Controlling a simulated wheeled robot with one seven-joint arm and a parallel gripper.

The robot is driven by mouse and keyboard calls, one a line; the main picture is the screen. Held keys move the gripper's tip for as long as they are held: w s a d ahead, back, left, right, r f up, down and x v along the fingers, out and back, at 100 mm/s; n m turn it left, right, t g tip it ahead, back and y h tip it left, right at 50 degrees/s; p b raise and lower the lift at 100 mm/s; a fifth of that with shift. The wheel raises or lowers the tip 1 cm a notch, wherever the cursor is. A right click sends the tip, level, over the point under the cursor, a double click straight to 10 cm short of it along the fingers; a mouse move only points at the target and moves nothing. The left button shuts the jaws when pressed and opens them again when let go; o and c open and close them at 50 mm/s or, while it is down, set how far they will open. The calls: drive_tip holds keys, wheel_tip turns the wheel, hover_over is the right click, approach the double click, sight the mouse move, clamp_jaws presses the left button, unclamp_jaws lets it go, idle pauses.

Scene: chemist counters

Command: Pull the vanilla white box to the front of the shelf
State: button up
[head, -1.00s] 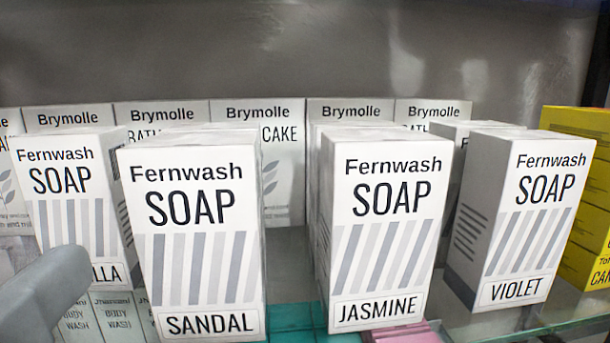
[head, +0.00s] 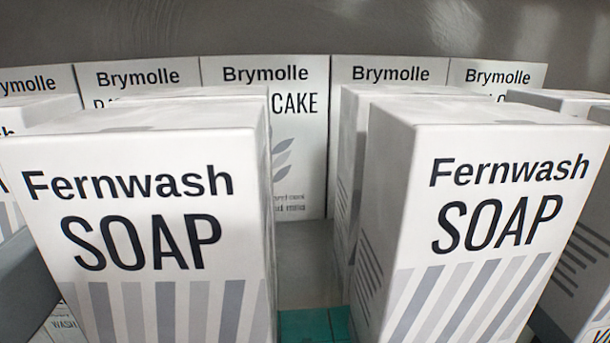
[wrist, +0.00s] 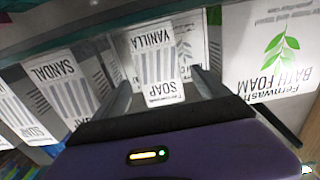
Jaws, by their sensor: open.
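The vanilla white box (wrist: 155,65) appears upside down in the wrist view, with SOAP and VANILLA on its striped front. My gripper (wrist: 162,82) is open, with one finger on either side of the box in the picture. I cannot tell how far the fingertips reach along its sides; no grip shows. In the head view only a strip of the vanilla box (head: 40,108) shows at the left edge. The sandal box hides most of it there.
The sandal box (head: 150,225) stands close beside the vanilla one, also in the wrist view (wrist: 68,88). The jasmine box (head: 480,210) is further right, across a narrow gap. A white Bath Foam pack (wrist: 268,50) is on the vanilla box's other side. Brymolle boxes (head: 300,150) line the back.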

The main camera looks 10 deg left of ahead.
drive_tip(key=shift+p+x, duration=1.05)
drive_tip(key=shift+x, duration=2.75)
drive_tip(key=shift+c, duration=0.3)
drive_tip(key=c, duration=1.4)
